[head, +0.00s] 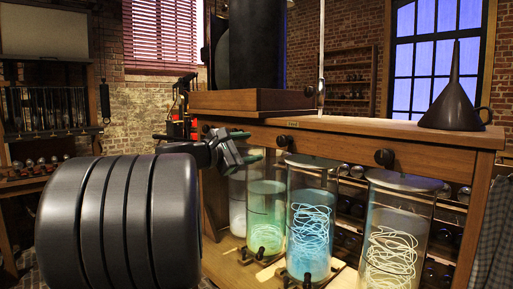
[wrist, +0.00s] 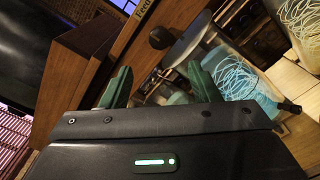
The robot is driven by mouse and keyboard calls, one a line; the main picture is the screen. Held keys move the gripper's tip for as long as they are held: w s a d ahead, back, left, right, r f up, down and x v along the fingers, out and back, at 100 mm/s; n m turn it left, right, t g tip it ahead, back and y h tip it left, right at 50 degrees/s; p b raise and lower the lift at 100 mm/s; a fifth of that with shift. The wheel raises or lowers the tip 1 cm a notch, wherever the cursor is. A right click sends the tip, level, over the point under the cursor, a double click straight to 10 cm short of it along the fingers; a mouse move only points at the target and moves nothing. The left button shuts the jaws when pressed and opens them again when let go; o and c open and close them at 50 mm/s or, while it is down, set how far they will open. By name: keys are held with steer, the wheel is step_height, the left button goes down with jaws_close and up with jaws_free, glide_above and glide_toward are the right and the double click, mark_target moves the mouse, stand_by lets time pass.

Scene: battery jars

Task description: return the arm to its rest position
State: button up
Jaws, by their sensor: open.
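My gripper (head: 252,156) is at the end of my dark arm, left of centre in the head view, in front of the wooden cabinet's left part. In the wrist view its two green fingers (wrist: 160,85) are spread apart, with nothing between them. The fingers point toward the cabinet front and the jars beyond. A large black rounded part of my arm fills the lower left of the head view and hides what lies behind it.
Glass jars with glowing coils stand along the cabinet: a green one (head: 266,212), a blue one (head: 312,215) and a pale one (head: 398,235). A black funnel (head: 455,100) stands on the cabinet top (head: 370,125). A wooden box (head: 255,101) carries a black cylinder.

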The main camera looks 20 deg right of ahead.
mark_target(280, 142)
stand_by(0.4)
steer(key=p+x, duration=0.1)
steer(key=x, duration=1.2)
steer(key=shift+w+d+r, duration=0.1)
steer(key=shift+w+d, duration=0.1)
steer(key=shift+d, duration=0.15)
